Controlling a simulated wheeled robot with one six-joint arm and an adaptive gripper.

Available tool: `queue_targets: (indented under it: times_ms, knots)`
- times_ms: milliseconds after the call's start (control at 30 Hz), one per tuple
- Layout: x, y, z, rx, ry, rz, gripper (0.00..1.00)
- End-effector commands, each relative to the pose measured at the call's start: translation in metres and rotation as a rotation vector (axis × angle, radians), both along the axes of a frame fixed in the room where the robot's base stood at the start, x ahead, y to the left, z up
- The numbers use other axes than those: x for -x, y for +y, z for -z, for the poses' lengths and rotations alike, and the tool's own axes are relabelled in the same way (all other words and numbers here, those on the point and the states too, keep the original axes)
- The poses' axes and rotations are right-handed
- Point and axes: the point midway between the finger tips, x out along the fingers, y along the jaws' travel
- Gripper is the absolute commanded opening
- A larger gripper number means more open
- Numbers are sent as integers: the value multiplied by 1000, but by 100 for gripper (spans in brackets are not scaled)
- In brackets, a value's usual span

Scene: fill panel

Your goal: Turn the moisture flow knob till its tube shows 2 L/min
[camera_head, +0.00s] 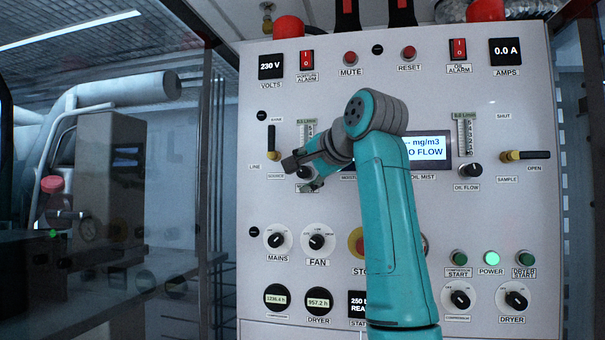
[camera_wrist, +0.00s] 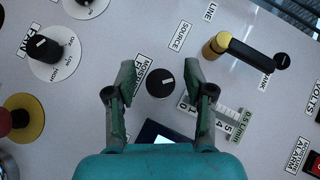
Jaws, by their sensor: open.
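The moisture flow knob (camera_wrist: 160,84) is a round black knob with a white pointer line, seen in the wrist view beside its partly covered label. My gripper (camera_wrist: 160,76) is open, with one finger on either side of the knob and a visible gap to each. In the head view my gripper (camera_head: 301,174) is in front of the knob's place on the left of the panel and mostly hides it. The moisture tube (camera_head: 306,130) with its scale stands just above. Its scale (camera_wrist: 220,121) is partly hidden by a finger in the wrist view; I cannot read its level.
A yellow-and-black source lever (camera_head: 274,157) is close left of my gripper. The fan knob (camera_head: 317,242) and mains knob (camera_head: 276,240) are below. The oil flow knob (camera_head: 470,171) is at the right, beyond my arm. My arm hides part of the display (camera_head: 428,150).

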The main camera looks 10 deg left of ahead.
Motion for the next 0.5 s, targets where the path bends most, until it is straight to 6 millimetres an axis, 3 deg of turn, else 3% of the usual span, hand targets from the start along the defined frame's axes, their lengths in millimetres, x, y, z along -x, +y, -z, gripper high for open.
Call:
queue_targets:
  times_ms: [233, 500]
  knots:
    - [13, -12, -7, -1, -2, 1, 53]
    - [52, -45, -23, -1, -4, 1, 53]
